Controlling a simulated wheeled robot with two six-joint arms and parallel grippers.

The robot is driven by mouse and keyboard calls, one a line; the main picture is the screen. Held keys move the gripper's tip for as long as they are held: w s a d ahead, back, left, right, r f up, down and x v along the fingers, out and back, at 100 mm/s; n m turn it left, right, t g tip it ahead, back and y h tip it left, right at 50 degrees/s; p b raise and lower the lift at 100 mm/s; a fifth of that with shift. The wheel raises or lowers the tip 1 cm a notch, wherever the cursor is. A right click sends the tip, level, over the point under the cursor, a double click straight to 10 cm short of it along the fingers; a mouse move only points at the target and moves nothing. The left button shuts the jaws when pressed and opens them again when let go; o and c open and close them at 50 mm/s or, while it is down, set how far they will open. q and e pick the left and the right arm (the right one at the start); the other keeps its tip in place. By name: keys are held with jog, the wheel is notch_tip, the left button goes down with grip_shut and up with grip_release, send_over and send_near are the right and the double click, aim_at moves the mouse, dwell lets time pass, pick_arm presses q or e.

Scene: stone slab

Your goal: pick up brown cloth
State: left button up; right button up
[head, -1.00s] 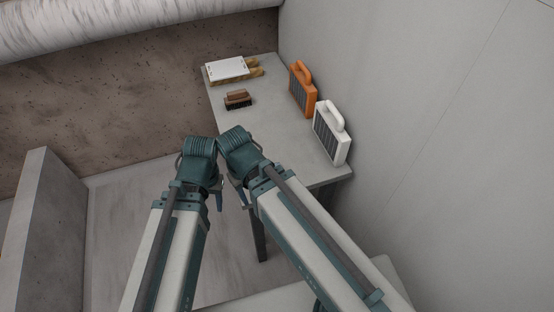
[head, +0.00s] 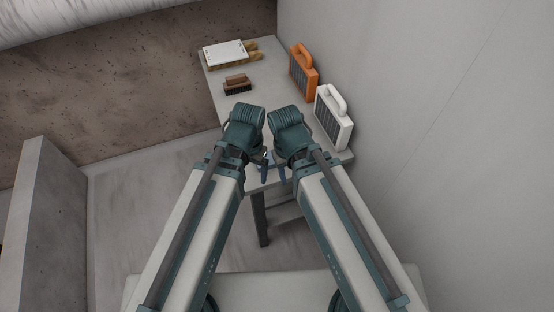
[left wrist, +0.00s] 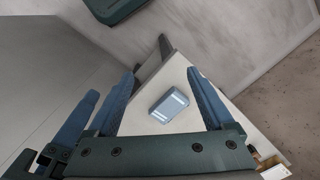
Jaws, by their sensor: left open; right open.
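I cannot make out a clear brown cloth in either view. A brown block-shaped item with dark bristles, like a brush (head: 237,85), lies on the grey table (head: 262,88). My left gripper (head: 265,167) is open and empty at the table's near end, in front of the brush. Its two blue fingers (left wrist: 162,75) show in the left wrist view on either side of a small pale blue-grey box (left wrist: 170,105) on the tabletop, apart from it. My right gripper (head: 284,170) is open close beside the left one; its fingers are mostly hidden by its arm.
A white panel (head: 224,53) lies over tan pieces (head: 252,57) at the table's far end. An orange case (head: 304,72) and a white case (head: 333,118) stand along the right edge, against the grey wall (head: 440,130).

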pick_arm(q)
jog(key=shift+o, duration=0.7)
jog(key=w+f+m+h+b, duration=0.1)
jog(key=w+m+h, duration=0.1)
jog(key=w+m, duration=0.3)
jog(key=w, duration=0.3)
jog(key=shift+d+f+t+h, duration=0.15)
jog(key=shift+d+t+h, duration=0.15)
jog(key=shift+d+h, duration=0.1)
jog(key=m+t+h+b, duration=0.15)
jog(key=m+b, duration=0.25)
jog(key=b, duration=0.5)
send_over(270, 157)
jog(key=a, duration=0.3)
jog(key=shift+g+h, duration=0.25)
jog(key=shift+h, duration=0.1)
jog(key=f, duration=0.7)
jog(key=shift+s, duration=0.25)
jog(key=shift+d+f, duration=0.3)
jog(key=b+x, duration=0.5)
jog(key=shift+s+f, duration=0.1)
jog(key=shift+f, duration=0.05)
